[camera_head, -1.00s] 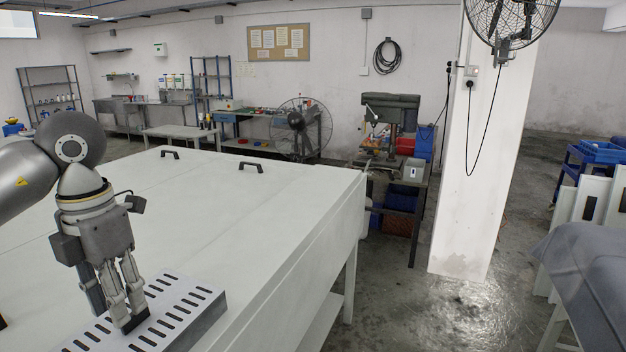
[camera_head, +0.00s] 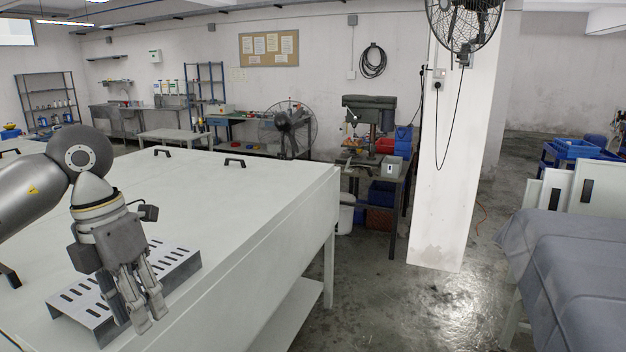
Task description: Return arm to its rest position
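My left arm comes in from the left, and its gripper (camera_head: 136,318) points down over the front edge area of the white machine top. The gripper's fingers hang in front of a slotted metal rack (camera_head: 176,268) and hide part of it. I see nothing held between the fingers, but they are close together and I cannot tell how far apart they are. My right arm and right gripper are not in view.
The large white machine (camera_head: 235,215) with black handles fills the left and middle. A white pillar (camera_head: 455,160) with a fan stands right of centre. A grey-covered table (camera_head: 565,265) is at the right. Wet floor (camera_head: 400,310) lies clear between.

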